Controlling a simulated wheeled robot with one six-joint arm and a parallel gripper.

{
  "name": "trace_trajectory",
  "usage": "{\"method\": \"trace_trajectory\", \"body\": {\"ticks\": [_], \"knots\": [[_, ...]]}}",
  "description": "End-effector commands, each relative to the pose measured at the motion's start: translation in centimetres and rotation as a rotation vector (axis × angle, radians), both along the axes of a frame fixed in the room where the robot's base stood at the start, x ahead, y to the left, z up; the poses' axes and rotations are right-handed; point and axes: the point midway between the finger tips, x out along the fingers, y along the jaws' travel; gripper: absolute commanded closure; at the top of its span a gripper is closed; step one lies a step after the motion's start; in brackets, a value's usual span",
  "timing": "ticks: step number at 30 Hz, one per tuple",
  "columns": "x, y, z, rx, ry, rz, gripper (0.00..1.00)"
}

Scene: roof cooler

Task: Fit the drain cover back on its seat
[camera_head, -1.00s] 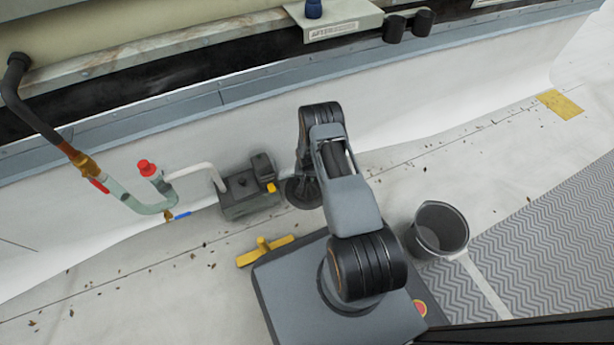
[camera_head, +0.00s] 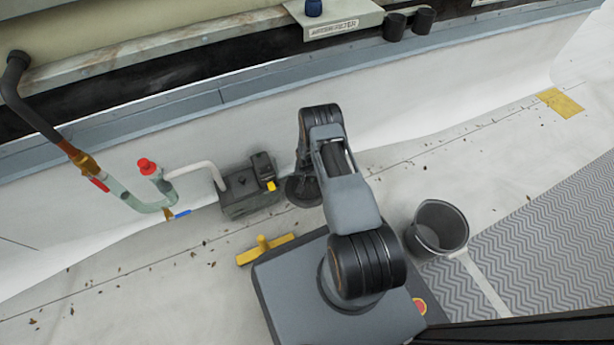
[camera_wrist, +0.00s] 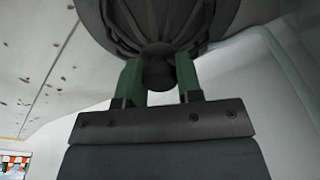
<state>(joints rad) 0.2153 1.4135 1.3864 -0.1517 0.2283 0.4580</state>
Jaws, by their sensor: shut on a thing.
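The drain cover (camera_wrist: 160,22) is a dark round piece with radial ribs and a short knob, at the top of the wrist view. My gripper (camera_wrist: 158,74) has green fingers shut on both sides of that knob. In the head view, a dark round piece (camera_head: 303,192) shows beside my arm's far end, low by the white wall; it looks like the cover. My arm hides part of it there, and my fingers cannot be made out. I cannot tell a seat apart in either view, nor whether the cover touches the floor.
A dark grey pump-like box (camera_head: 248,190) stands just left of the cover, joined to a pipe with a red cap (camera_head: 147,166). A yellow tool (camera_head: 265,249) lies nearer me. A dark bucket (camera_head: 438,229) stands right of my arm. Small debris dots the pale floor.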

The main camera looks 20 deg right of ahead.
Motion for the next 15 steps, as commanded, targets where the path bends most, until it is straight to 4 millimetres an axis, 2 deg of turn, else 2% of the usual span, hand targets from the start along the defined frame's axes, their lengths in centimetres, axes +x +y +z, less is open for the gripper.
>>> {"method": "trace_trajectory", "body": {"ticks": [8, 9, 15], "knots": [[0.02, 0.0, -0.31, -0.001, -0.001, 0.0, 1.0], [0.03, -0.01, -0.33, -0.001, -0.001, 0.0, 0.66], [0.02, 0.0, -0.32, 0.0, 0.0, 0.0, 0.47]]}}
